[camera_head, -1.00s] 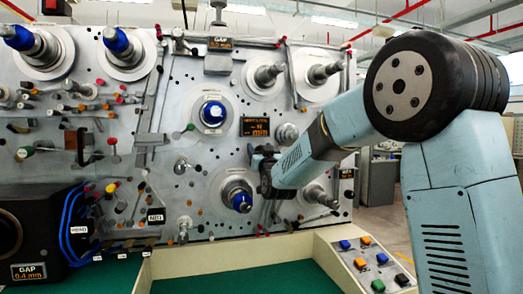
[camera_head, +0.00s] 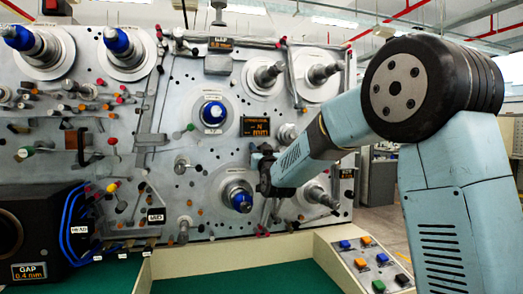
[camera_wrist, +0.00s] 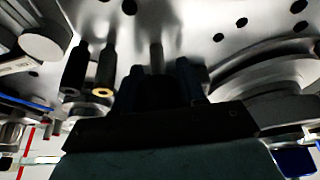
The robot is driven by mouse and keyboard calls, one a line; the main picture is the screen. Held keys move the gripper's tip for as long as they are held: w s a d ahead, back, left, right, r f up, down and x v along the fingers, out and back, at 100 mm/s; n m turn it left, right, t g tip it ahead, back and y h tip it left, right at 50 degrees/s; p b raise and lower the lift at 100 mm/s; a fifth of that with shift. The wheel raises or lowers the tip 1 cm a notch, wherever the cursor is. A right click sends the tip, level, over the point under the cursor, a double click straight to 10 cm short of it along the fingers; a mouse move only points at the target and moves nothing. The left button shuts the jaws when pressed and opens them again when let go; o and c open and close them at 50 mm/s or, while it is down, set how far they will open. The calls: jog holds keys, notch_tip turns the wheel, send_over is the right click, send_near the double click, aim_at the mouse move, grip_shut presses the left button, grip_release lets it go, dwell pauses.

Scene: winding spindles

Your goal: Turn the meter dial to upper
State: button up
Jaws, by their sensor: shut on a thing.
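A dark display with orange "mm" lettering (camera_head: 256,127) is on the upright silver panel. My gripper (camera_head: 256,156) is against the panel just below this display. In the wrist view my gripper (camera_wrist: 160,80) is a dark shape with its two fingers pointing at the panel. It is shut on a grey pin (camera_wrist: 156,54) that stands out from the panel between the fingers. This pin may be the meter dial. Its face and pointer are hidden by the fingers, and I cannot tell which way it points.
A blue-capped spindle (camera_head: 241,200) is just below left of my gripper, and another (camera_head: 212,113) is above left. Two dark pegs, one orange-tipped (camera_wrist: 103,78), stand left of the fingers in the wrist view. A button console (camera_head: 370,265) is at lower right.

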jog(key=shift+n+g+y, duration=0.3)
jog(key=shift+n+y, duration=0.4)
jog(key=shift+n, duration=0.8)
jog(key=o, duration=1)
jog(key=shift+c, duration=0.2)
jog(key=v, duration=1.3)
jog(key=shift+s+f, duration=0.25)
jog(key=shift+s, duration=0.05)
jog(key=shift+d, duration=0.1)
